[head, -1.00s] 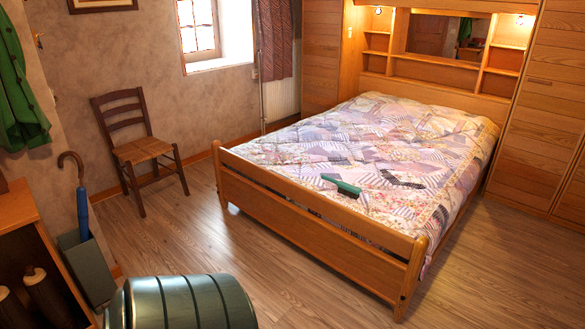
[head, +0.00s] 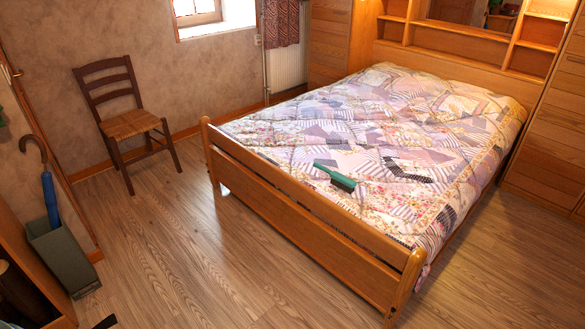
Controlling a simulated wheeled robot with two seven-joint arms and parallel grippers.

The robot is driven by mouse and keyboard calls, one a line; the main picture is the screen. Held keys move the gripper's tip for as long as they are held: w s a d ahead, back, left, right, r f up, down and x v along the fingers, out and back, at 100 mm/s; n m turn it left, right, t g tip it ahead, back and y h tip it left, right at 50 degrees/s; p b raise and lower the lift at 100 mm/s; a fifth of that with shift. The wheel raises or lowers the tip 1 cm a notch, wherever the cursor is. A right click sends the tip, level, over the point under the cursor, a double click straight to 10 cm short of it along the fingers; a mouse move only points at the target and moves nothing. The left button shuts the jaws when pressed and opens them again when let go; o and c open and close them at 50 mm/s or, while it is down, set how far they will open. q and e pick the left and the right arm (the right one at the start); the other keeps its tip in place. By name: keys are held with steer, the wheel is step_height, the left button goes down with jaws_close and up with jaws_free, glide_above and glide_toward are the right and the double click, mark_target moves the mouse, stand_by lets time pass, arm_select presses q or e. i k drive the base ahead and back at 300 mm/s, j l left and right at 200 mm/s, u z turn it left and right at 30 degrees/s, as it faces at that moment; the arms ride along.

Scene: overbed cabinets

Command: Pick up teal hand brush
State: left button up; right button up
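The teal hand brush (head: 335,177) lies on the patchwork quilt (head: 290,142) of the bed, a little in from the wooden footboard. Its green handle (head: 323,168) points up and left, and its dark bristle end (head: 344,184) points toward the lower right.
The wooden footboard (head: 300,220) stands between the open floor (head: 230,270) and the brush. A wooden chair (head: 130,122) stands by the left wall. A grey-green umbrella stand (head: 65,258) with a blue umbrella (head: 50,200) is at the lower left, beside a wooden shelf unit (head: 30,270).

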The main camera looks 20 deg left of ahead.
mark_target(342, 182)
steer(key=i+j+u, duration=0.15)
steer(key=i+u, duration=0.3)
steer(key=i, duration=0.2)
steer(key=i+l+u, duration=0.1)
steer(key=i+u, duration=0.35)
steer(key=i, duration=0.15)
steer(key=i+u, duration=0.4)
steer(key=i, duration=0.15)
steer(key=i+l+u, duration=0.1)
steer(key=i+u, duration=0.35)
steer(key=i+j+u, duration=0.15)
steer(key=i+u, duration=0.25)
steer(key=i, duration=0.15)
steer(key=i+u, duration=0.35)
steer(key=i, duration=0.35)
steer(key=z, duration=3.8)
